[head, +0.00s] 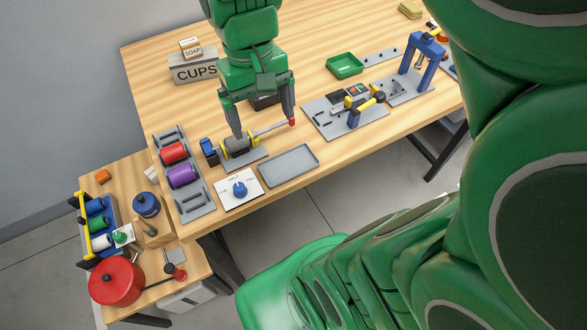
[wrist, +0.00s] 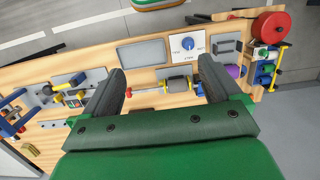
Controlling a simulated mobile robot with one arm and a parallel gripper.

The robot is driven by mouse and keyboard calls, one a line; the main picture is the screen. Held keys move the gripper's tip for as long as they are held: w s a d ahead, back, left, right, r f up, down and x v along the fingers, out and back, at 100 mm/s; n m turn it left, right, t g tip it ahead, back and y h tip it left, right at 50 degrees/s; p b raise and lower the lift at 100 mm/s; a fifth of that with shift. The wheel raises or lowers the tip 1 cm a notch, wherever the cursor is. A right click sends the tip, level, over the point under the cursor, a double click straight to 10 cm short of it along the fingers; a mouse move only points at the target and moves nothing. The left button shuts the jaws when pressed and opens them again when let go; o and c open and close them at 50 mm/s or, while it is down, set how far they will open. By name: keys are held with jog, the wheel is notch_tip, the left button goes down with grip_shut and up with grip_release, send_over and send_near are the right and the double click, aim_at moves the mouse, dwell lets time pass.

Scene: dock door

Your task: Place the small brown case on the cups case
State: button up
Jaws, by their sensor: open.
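The small brown case (head: 191,47), labelled SOAP, rests on top of the cups case (head: 194,71) at the back left of the large table. The cups case is a grey box with CUPS on a pale front label. My gripper (head: 264,128) is open and empty, pointing down over the table, to the right of and nearer than both cases. In the wrist view my gripper (wrist: 161,67) shows its two fingers spread wide. Neither case can be made out in the wrist view.
A dark box (head: 264,102) is partly hidden behind my gripper. A roller device (head: 238,148) with a red-tipped rod lies below my fingers. A grey tray (head: 289,165), dial plate (head: 239,189) and spool rack (head: 178,176) are nearer. A green tray (head: 344,66) is right.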

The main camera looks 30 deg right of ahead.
jog(key=s+f, duration=0.4)
jog(key=s, duration=0.6)
jog(key=shift+s+d+f, duration=0.2)
jog(key=shift+s+d, duration=0.05)
jog(key=shift+s, duration=0.1)
dwell(0.6)
